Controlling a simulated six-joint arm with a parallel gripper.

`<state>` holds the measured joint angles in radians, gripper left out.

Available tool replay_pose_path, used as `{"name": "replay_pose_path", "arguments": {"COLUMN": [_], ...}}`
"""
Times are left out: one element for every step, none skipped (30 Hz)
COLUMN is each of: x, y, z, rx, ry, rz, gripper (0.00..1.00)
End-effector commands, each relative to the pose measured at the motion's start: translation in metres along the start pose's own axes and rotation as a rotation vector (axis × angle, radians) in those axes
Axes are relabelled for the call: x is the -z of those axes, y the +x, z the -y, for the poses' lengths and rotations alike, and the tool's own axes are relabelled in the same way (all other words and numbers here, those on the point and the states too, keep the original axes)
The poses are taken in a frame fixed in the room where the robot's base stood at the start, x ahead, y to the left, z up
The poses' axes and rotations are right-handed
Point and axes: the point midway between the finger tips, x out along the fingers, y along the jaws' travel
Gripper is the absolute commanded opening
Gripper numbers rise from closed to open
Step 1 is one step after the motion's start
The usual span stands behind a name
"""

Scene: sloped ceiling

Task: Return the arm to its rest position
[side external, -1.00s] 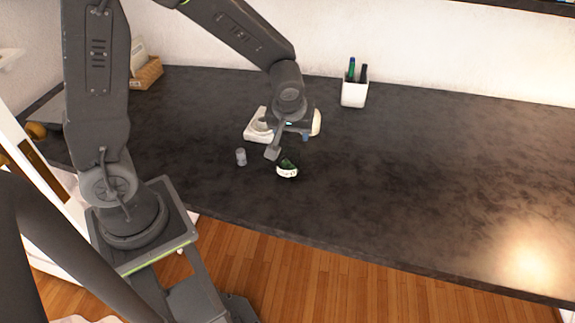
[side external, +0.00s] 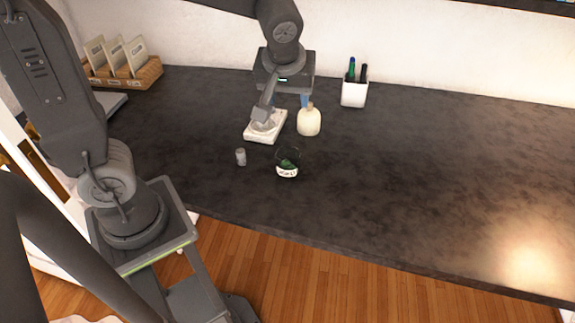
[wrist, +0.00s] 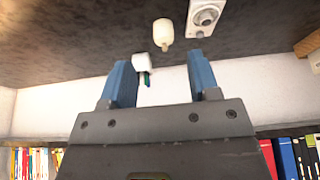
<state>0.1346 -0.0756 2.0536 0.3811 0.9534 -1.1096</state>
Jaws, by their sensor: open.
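My gripper (side external: 291,103) is raised over the far part of the dark table (side external: 420,170). Its two blue fingers stand apart with nothing between them, and they also show in the wrist view (wrist: 161,75). A cream bottle (side external: 309,123) stands just in front of the gripper in the side view. A white tray-like device (side external: 257,136) with a round top lies left of the bottle, partly hidden by my wrist camera mount. A dark green jar with a white label (side external: 287,171) and a small grey cylinder (side external: 241,157) stand nearer the front.
A white cup with pens (side external: 354,94) stands right of my gripper near the back wall. A wooden box with cards (side external: 140,74) is at the back left. Books (wrist: 290,158) line a shelf in the wrist view. The table's right half is clear.

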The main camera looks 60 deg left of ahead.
Motion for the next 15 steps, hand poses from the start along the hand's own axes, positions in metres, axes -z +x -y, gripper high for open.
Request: {"name": "replay_pose_path", "arguments": {"x": [0.0, 0.0, 0.0, 0.0, 0.0, -0.001, -0.002, -0.003, -0.006, -0.009, -0.012, -0.018, -0.022, -0.027, -0.035], "y": [0.0, 0.0, 0.0, 0.0, -0.001, -0.002, -0.004, -0.007, -0.012, -0.016, -0.021, -0.028, -0.033, -0.038, -0.043], "z": [0.0, 0.0, 0.0, 0.0, 0.001, 0.002, 0.004, 0.007, 0.012, 0.017, 0.022, 0.03, 0.035, 0.042, 0.049], "rx": [0.0, 0.0, 0.0, -0.001, -0.002, -0.006, -0.011, -0.019, -0.033, -0.047, -0.063, -0.087, -0.108, -0.129, -0.157], "ry": [0.0, 0.0, 0.0, 0.001, 0.003, 0.011, 0.022, 0.037, 0.065, 0.091, 0.124, 0.172, 0.212, 0.252, 0.309], "rz": [0.0, 0.0, 0.0, 0.0, 0.0, 0.001, 0.002, 0.003, 0.006, 0.008, 0.01, 0.011, 0.01, 0.008, 0.004], "gripper": [0.56, 0.56, 0.56, 0.56, 0.56, 0.56, 0.56, 0.56, 0.56, 0.56, 0.56, 0.56, 0.56, 0.56, 0.56]}}
